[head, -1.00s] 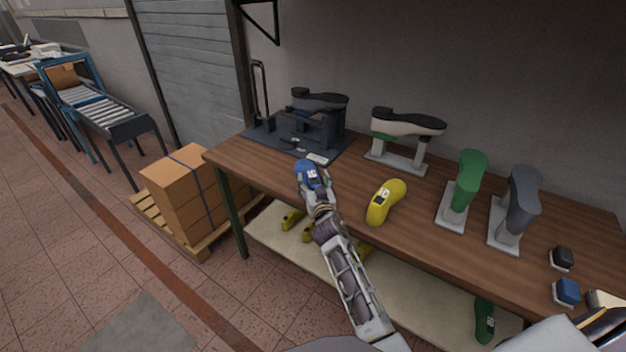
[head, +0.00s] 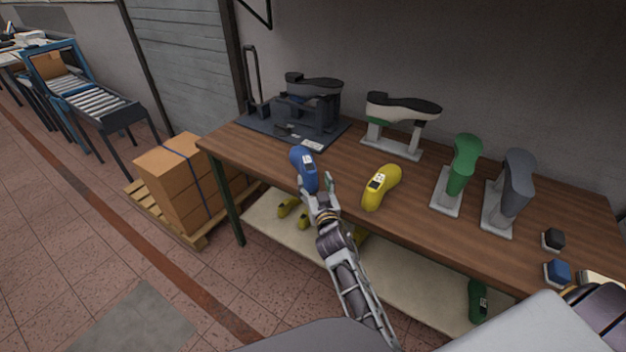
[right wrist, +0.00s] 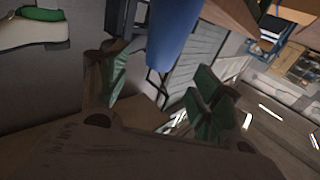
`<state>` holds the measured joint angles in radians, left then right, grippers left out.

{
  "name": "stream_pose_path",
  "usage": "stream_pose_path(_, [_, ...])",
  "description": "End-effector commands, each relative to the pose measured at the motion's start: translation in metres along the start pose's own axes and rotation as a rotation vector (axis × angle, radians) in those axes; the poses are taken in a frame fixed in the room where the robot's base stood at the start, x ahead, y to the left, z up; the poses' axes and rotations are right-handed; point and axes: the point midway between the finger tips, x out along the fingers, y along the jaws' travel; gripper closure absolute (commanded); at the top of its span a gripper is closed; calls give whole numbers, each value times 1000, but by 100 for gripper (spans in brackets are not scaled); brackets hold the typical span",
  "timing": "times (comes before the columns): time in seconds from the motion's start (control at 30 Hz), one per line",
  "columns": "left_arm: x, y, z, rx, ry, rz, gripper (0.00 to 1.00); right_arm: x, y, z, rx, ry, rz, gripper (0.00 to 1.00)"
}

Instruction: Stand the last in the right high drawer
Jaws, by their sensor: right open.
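A blue last (head: 304,170) with a white label is at the front left edge of the wooden table; it also shows in the right wrist view (right wrist: 172,35). My right gripper (head: 318,192) is open at its near end, with one green-padded finger showing to its right. In the right wrist view, the green pads of my right gripper (right wrist: 160,88) stand apart, with the blue last's end between or just beyond them; contact cannot be told. A yellow last (head: 381,188) with a label lies to the right on the table. My left gripper and any drawer are not in view.
On the wooden table (head: 410,218) are a dark fixture (head: 308,110), a shoe on a stand (head: 400,110), a green last (head: 463,165) and a grey last (head: 512,190) on stands. More lasts lie on the lower shelf (head: 410,285). Boxes (head: 185,180) stand on a pallet at left.

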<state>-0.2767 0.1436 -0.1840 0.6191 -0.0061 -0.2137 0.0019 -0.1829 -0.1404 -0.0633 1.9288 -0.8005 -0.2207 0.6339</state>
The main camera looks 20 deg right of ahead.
Motion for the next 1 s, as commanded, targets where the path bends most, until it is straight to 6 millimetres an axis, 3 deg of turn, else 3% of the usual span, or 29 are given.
stream_pose_path(0.3, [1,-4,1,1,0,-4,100,-18,0,0,-1,1,0,34])
stream_pose_path(0.87, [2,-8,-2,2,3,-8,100,-20,0,-1,-1,1,0,34])
stream_pose_path(0.9, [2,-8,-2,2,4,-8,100,-20,0,-1,-1,1,0,39])
stream_pose_path(1.0, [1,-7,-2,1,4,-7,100,-20,0,0,8,-1,0,39])
